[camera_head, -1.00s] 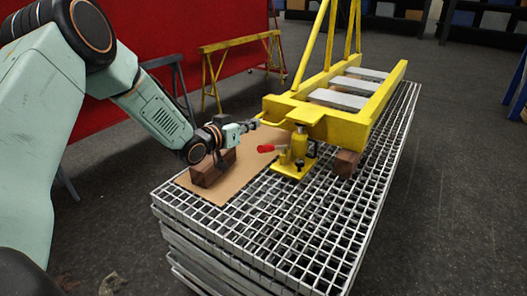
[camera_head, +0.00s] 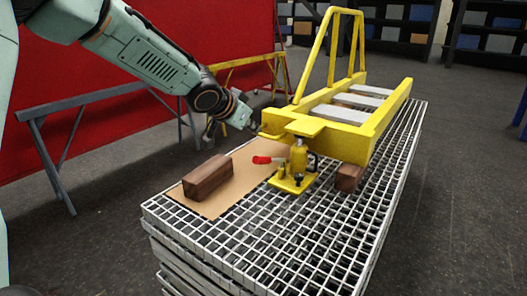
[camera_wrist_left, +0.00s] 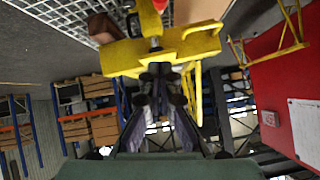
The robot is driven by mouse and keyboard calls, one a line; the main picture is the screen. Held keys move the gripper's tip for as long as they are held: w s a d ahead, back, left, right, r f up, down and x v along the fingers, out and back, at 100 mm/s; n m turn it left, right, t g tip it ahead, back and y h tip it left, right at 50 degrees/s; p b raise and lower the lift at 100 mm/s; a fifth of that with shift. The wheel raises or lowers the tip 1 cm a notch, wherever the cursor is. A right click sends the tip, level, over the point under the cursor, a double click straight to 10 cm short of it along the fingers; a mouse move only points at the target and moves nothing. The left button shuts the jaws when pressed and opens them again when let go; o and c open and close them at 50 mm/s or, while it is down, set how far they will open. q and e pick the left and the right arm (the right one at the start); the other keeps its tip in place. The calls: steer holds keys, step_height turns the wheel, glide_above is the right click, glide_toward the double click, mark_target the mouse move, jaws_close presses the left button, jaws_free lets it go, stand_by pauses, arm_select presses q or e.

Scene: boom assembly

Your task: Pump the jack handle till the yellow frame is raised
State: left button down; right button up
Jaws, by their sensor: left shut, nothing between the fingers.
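The yellow frame (camera_head: 345,140) lies along the stacked grating, its near end plate (camera_head: 308,127) above the yellow jack (camera_head: 298,160). The jack's handle, with a red grip (camera_head: 262,160), points left. In the left wrist view the jack (camera_wrist_left: 148,20) is at the top, with a bit of red grip (camera_wrist_left: 160,4) at the edge. My left gripper (camera_head: 252,128) is beside the frame's near end, above the red grip and apart from it. In the wrist view its fingers (camera_wrist_left: 157,75) are closed together and empty, close to the frame (camera_wrist_left: 120,58). My right gripper is not in view.
A dark wooden block (camera_head: 208,177) lies on a brown sheet (camera_head: 245,185) left of the jack. Another block (camera_head: 349,177) is under the frame. The grating's front (camera_head: 270,235) is clear. Sawhorses (camera_head: 60,150) and a red wall (camera_head: 150,30) stand behind on the left.

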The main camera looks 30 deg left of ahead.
arm_select(q)
steer(key=shift+s, duration=0.1)
steer(key=shift+f, duration=0.1)
steer(key=p, duration=0.4)
glide_above(262, 158)
steer(key=w, duration=0.2)
step_height(262, 158, down, 6)
steer(key=shift+s+d+f+b, duration=0.15)
steer(key=shift+s+f+b, duration=0.1)
steer(key=shift+f+b, duration=0.25)
steer(key=shift+s+d+f+b, duration=0.1)
steer(key=shift+s+f+b, duration=0.1)
steer(key=shift+f+b, duration=0.25)
steer(key=f+b, duration=0.1)
steer(key=s+b, duration=0.1)
steer(key=shift+a+f+b, duration=0.3)
steer(key=shift+f+b, duration=0.1)
